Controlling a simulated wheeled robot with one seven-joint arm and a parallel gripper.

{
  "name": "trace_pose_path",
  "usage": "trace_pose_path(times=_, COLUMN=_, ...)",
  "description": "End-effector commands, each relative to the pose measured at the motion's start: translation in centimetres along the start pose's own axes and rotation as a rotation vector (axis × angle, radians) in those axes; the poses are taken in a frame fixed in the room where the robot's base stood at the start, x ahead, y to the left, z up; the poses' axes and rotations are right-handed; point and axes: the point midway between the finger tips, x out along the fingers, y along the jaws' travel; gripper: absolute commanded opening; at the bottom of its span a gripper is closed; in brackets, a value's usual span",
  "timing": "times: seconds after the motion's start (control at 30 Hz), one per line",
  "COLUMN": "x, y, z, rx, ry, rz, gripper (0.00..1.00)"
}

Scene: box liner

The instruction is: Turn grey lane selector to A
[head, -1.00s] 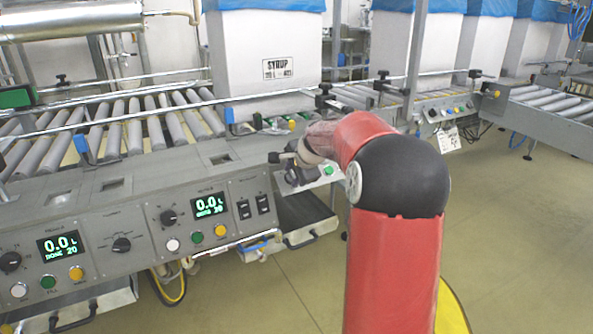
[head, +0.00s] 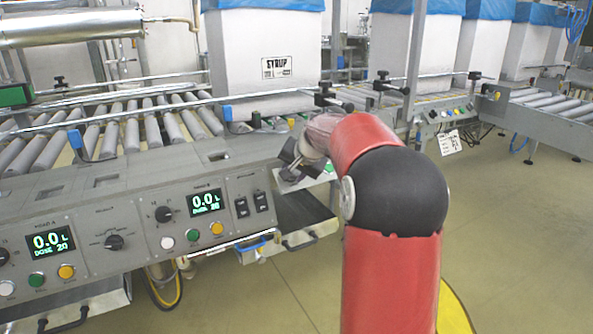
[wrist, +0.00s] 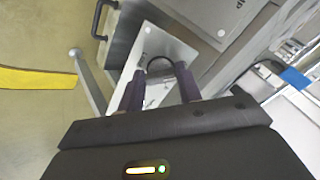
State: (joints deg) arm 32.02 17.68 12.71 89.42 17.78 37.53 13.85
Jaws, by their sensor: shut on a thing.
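My gripper (wrist: 160,79) reaches down to a small pale panel (wrist: 151,38) at the end of the conveyor console. Its two dark fingers stand on either side of a dark rounded knob (wrist: 160,64), which I take to be the lane selector, and are shut on it. The fingers hide much of the knob, and I cannot read its pointer or any lane letter. In the head view my gripper (head: 291,163) is at the panel (head: 306,180), partly hidden by my red arm.
The grey console (head: 135,215) with displays and knobs extends left. A roller conveyor (head: 130,128) carries a large syrup box (head: 262,45) behind. Open floor lies at the front right.

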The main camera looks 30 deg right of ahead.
Motion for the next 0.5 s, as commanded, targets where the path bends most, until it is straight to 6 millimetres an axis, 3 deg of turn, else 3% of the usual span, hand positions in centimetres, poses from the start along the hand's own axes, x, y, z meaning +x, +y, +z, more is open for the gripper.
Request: trace_pose_path(times=0.5, x=0.02, y=0.14, z=0.12, rx=-0.064, ry=-0.005, rz=0.003, gripper=0.12)
